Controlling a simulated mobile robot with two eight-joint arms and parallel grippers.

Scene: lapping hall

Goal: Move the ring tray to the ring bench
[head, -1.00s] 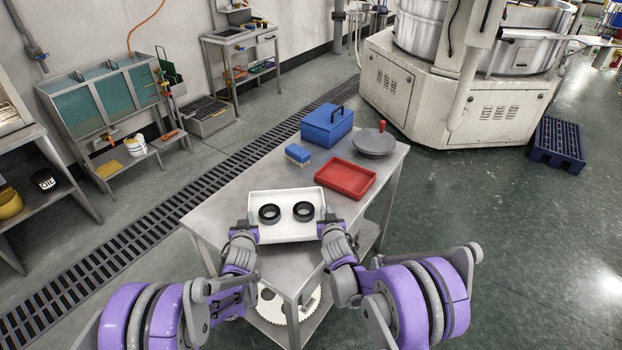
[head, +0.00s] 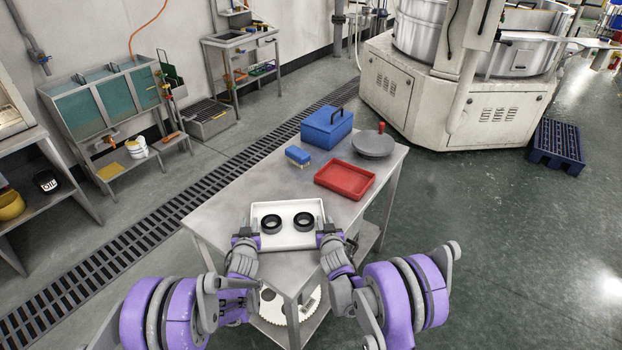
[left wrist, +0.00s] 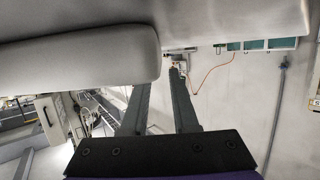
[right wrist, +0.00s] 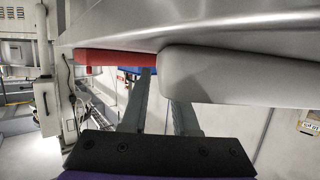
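The ring tray (head: 287,241) is a white shallow tray with two black rings, a left one (head: 271,224) and a right one (head: 304,222), lying in it. It is at the near end of a grey metal bench (head: 215,215). I cannot tell whether it touches the top. My left gripper (head: 247,235) is shut on its left side and my right gripper (head: 327,233) on its right side. The tray wall also shows in the left wrist view (left wrist: 75,60) and the right wrist view (right wrist: 235,75), hiding part of the fingers.
Beyond the tray on the bench are a red tray (head: 345,180), a blue brush (head: 298,156), a blue box (head: 327,126) and a round grey plate with a red knob (head: 373,145). A toothed disc (head: 287,305) lies on the lower shelf.

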